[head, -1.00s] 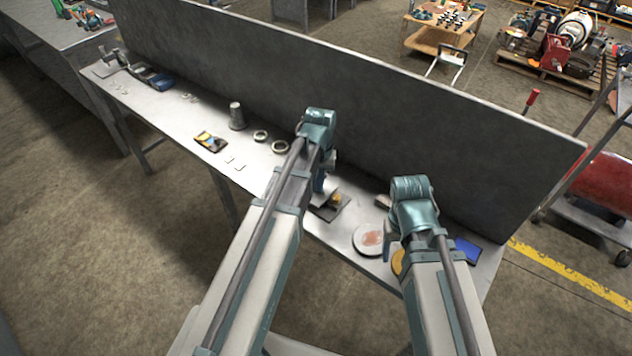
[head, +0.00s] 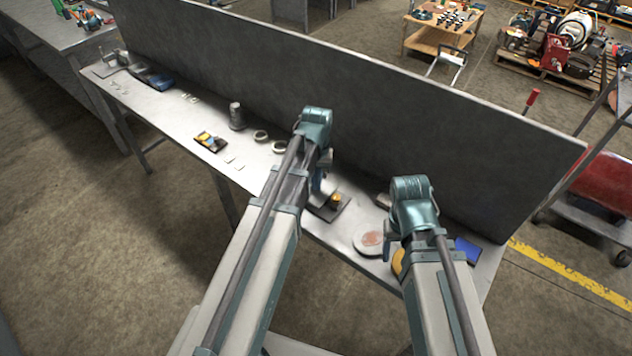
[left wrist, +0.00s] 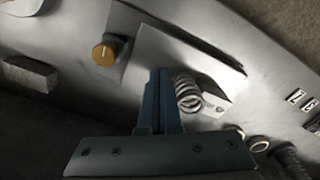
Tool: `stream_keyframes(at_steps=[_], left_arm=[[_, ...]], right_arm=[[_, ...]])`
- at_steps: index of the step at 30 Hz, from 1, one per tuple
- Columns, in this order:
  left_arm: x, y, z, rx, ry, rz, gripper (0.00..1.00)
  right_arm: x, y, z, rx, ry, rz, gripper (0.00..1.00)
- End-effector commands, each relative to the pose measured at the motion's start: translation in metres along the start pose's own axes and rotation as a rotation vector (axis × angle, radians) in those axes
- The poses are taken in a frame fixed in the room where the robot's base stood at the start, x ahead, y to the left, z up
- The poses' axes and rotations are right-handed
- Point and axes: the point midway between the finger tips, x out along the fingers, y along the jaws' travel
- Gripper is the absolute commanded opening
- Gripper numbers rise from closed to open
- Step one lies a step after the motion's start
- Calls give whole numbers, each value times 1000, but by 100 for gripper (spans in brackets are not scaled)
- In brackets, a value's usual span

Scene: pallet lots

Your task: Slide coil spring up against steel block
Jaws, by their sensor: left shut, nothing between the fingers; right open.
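The coil spring (left wrist: 187,91) stands out in the left wrist view, just right of my left fingers. A pale grey block (left wrist: 215,104), which looks like the steel block, lies close on the spring's right side; I cannot tell whether they touch. My left gripper (left wrist: 161,75) is shut and empty, its blue fingers low beside the spring. In the head view my left gripper (head: 318,182) is partly seen, and my left arm hides the spring and block. My right gripper (head: 388,248) is open over the bench's right part, mostly hidden by its own wrist.
An orange knob on a dark plate (left wrist: 103,54) and a flat pale sheet (left wrist: 190,55) lie near the fingers. Another grey-brown block (left wrist: 31,76) is further left. Two rings (head: 261,136) and a dark cylinder (head: 237,116) stand on the bench (head: 262,178). A tall panel (head: 400,120) runs behind.

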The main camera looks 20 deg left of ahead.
Motion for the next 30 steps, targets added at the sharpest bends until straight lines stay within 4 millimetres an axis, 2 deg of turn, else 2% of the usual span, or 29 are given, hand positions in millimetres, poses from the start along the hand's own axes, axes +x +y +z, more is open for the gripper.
stream_keyframes(at_steps=[23,30], left_arm=[[0,10,6,0,0,0,0],[-11,10,6,0,0,0,0]], right_arm=[[0,0,0,0,0,0,62],[-11,1,1,0,0,0,62]])
